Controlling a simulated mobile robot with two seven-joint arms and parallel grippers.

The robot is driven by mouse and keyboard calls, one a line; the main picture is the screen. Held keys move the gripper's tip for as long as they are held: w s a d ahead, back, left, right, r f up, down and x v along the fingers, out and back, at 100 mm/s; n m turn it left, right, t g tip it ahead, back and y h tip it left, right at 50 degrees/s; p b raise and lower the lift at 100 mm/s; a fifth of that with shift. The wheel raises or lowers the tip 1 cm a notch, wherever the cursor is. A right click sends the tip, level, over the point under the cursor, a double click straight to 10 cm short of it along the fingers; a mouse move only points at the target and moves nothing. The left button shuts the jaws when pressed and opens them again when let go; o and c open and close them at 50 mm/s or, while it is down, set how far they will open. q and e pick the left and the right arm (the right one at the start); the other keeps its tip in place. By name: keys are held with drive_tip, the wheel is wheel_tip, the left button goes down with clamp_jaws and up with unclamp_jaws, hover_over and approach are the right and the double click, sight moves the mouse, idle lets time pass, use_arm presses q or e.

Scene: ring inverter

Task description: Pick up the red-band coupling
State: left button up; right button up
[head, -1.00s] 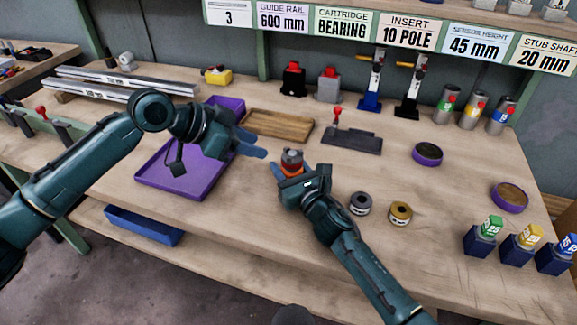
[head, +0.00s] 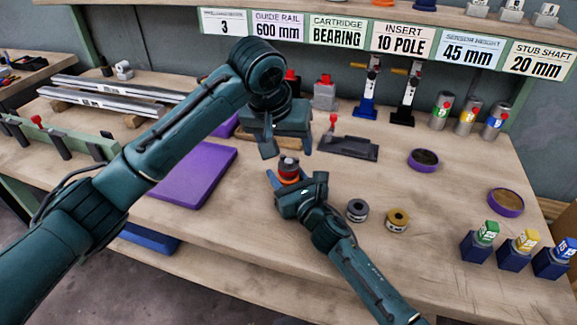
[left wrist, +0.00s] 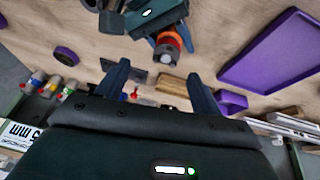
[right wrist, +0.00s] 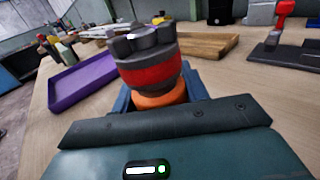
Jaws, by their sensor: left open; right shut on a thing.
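The red-band coupling (head: 289,163) is dark grey with toothed lobes on top and a red band, clear in the right wrist view (right wrist: 152,72). It sits upright on an orange piece (right wrist: 162,99). My right gripper (head: 291,182) is shut around that orange piece, below the red band. My left gripper (head: 285,148) is open and empty, pointing down just above the coupling, apart from it as far as I can tell. In the left wrist view the coupling (left wrist: 168,40) shows beyond the open fingers.
Two small rollers, grey (head: 357,210) and yellow (head: 397,220), stand right of my right gripper. A purple tray (head: 195,178) lies left, partly behind my left arm. A dark fixture with a red lever (head: 347,147) stands behind.

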sight(289, 161)
use_arm(q)
drive_tip(key=f+n+y, duration=0.1)
drive_tip(key=w+d+f+n, duration=0.1)
drive_tip(key=f+n+y, duration=0.1)
drive_tip(key=n, duration=0.1)
drive_tip(key=shift+w+d+f+y, duration=0.15)
drive_tip(key=shift+w+y, duration=0.1)
drive_tip(key=shift+y, duration=0.05)
drive_tip(key=shift+t, duration=0.3)
drive_tip(key=x, duration=0.5)
drive_tip(key=shift+w, duration=0.15)
drive_tip(key=c, duration=1.2)
